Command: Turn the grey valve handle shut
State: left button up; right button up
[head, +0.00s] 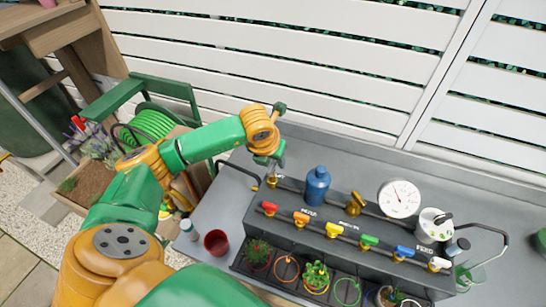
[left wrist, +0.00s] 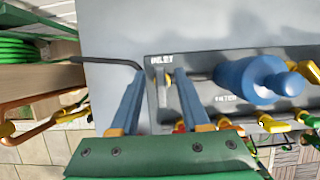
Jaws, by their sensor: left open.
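The grey valve handle (left wrist: 167,88) shows as a small upright piece below the INLET label in the left wrist view, between my finger tips and partly hidden. Its brass valve (head: 271,181) sits at the left end of the dark manifold box (head: 330,220) in the head view. My left gripper (head: 274,166) is just above this valve, pointing down. In the left wrist view its blue fingers (left wrist: 160,76) are apart, one on each side of the handle. I cannot tell whether either finger touches it. My right gripper is not in view.
A blue filter bottle (head: 317,187) stands close right of the valve. A bent dark bar (head: 240,170) is close on the left. Potted plants (head: 317,276) stand in front.

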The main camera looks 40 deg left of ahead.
pick_arm(q)
jog(key=shift+s+r, duration=0.1)
grip_shut()
